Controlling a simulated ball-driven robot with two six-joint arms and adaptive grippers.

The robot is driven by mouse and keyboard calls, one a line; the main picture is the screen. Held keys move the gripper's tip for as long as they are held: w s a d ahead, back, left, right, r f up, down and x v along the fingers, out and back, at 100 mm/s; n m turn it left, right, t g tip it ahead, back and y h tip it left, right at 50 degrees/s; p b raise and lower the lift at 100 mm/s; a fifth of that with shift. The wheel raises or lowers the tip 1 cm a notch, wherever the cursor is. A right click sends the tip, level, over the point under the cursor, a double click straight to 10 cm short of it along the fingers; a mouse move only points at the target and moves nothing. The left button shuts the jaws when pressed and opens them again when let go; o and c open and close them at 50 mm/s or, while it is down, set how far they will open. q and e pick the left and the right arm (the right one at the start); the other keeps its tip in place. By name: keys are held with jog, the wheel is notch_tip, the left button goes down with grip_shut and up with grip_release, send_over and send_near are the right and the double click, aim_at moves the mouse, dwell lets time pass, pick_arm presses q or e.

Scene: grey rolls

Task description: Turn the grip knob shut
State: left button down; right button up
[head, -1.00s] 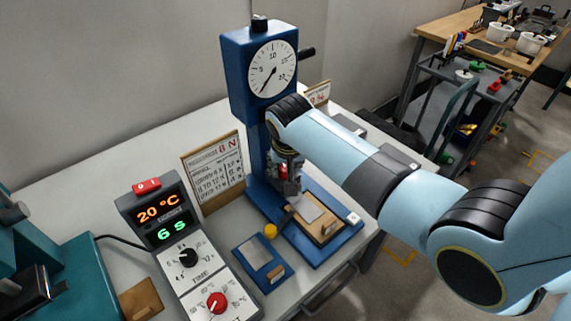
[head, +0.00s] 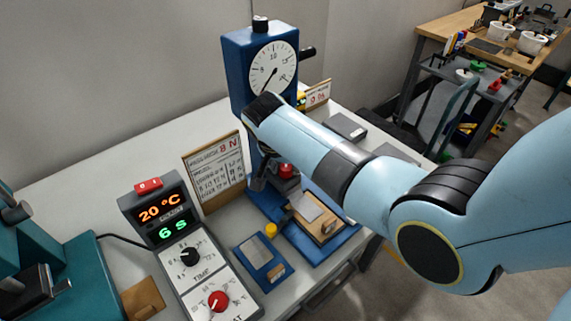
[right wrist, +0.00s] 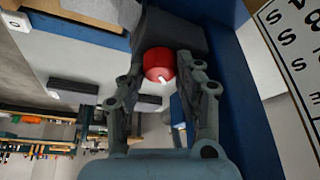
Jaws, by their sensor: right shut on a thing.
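The red grip knob (head: 287,171) sits low on the front of the blue test stand (head: 243,75). In the right wrist view the knob (right wrist: 159,62) shows a small white mark and lies between the two grey fingers of my right gripper (right wrist: 160,72). The fingers are shut on it. The holder behind the knob is mostly hidden. My left gripper is not in view.
A round dial (head: 273,68) tops the stand. A paper chart (head: 214,168) stands close on the left. A heater box (head: 185,240) reads 20 °C and 6 s.

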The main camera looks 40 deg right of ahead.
dwell(0.4)
jog(key=o, duration=1.1)
jog(key=shift+o, duration=0.2)
